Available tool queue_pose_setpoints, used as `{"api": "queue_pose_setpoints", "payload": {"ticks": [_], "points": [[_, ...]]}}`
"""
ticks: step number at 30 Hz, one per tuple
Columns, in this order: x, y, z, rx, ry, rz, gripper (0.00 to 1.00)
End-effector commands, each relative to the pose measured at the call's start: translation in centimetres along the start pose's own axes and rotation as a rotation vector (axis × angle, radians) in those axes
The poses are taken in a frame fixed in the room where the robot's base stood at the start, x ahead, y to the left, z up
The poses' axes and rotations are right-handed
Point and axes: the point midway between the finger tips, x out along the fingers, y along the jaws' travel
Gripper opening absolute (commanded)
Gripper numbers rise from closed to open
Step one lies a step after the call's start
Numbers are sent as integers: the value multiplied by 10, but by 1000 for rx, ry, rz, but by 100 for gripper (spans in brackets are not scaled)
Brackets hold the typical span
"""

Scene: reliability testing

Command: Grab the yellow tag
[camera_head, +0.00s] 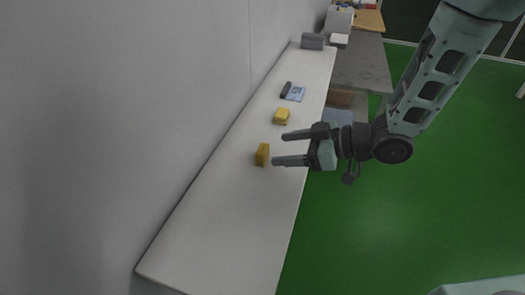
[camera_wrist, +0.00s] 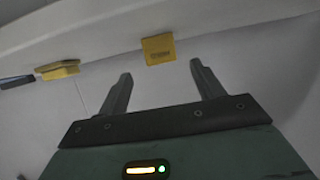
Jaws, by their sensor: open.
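A yellow block-like tag (camera_head: 262,154) stands on the white counter, just beyond the fingertips of my gripper (camera_head: 279,148). In the wrist view the tag (camera_wrist: 159,49) shows as a yellow square with small dark print, ahead of and between the two fingers. My gripper (camera_wrist: 160,78) is open and empty, with a visible gap to the tag. A second yellow thing (camera_head: 282,116) lies farther along the counter. In the wrist view this second yellow piece (camera_wrist: 58,69) is at the left.
The long white counter (camera_head: 225,225) runs along a grey wall (camera_head: 120,110). A dark object (camera_head: 286,89) and a blue-grey item (camera_head: 296,94) lie farther along it. A grey box (camera_head: 312,41) stands at the far end. The counter's near part is clear.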

Motion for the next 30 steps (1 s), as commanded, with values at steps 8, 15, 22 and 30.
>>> {"api": "queue_pose_setpoints", "payload": {"ticks": [8, 15, 22, 30], "points": [[21, -2, -3, 0, -2, -3, 67], [55, -2, -6, 0, -1, -2, 67], [65, -2, -5, 0, -1, 1, 67], [65, -2, -5, 0, -1, 1, 26]]}}
